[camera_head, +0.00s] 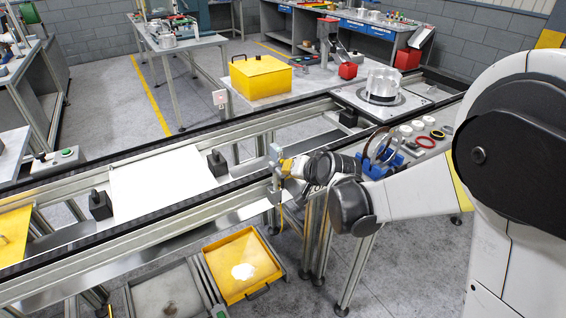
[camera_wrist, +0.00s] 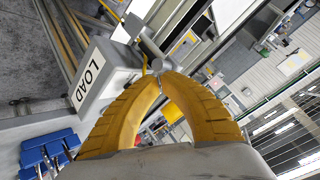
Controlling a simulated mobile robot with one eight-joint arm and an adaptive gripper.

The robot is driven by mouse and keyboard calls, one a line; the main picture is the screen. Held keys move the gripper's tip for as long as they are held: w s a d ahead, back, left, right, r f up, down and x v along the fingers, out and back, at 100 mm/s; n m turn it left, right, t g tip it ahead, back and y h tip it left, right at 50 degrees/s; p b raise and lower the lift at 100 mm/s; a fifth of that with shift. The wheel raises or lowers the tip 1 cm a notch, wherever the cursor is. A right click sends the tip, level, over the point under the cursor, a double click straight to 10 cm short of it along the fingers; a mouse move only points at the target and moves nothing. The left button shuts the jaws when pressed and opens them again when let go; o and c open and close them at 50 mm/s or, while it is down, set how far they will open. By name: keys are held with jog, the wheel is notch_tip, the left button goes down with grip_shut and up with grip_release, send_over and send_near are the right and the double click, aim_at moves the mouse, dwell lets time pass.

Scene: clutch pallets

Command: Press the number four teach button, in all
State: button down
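No button marked with a four can be made out in either view. My gripper (camera_head: 286,168) is beside a small grey box (camera_head: 274,154) at the near rail of the conveyor. In the wrist view, my gripper's two yellow fingers (camera_wrist: 161,77) come together at their tips, with nothing visibly held between them. The grey box labelled LOAD (camera_wrist: 92,82) is just left of the tips. A grey knob or lever (camera_wrist: 136,27) sits at its upper right, close to the tips; whether they touch is unclear. A control box with green and black buttons (camera_head: 57,161) stands at far left.
A conveyor with a white plate (camera_head: 160,185) runs behind my gripper. A yellow tray (camera_head: 240,265) is below the rail. A yellow case (camera_head: 260,77) and a silver clutch part (camera_head: 382,86) stand farther back. A bench with rings (camera_head: 425,142) lies to the right.

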jog(key=shift+w+a, duration=0.1)
jog(key=shift+w, duration=0.05)
jog(key=shift+w+a, duration=0.15)
jog(key=shift+w, duration=0.1)
jog(key=shift+w+a, duration=0.3)
jog(key=shift+w, duration=0.1)
dwell(1.0)
jog(key=shift+s+d, duration=0.55)
jog(key=shift+s, duration=0.25)
jog(key=shift+s+d+b, duration=0.15)
jog(key=shift+s+d, duration=0.55)
jog(key=shift+s, duration=0.35)
jog(key=shift+s+d+b, duration=0.15)
jog(key=shift+s+d, duration=0.5)
jog(key=shift+s, duration=0.35)
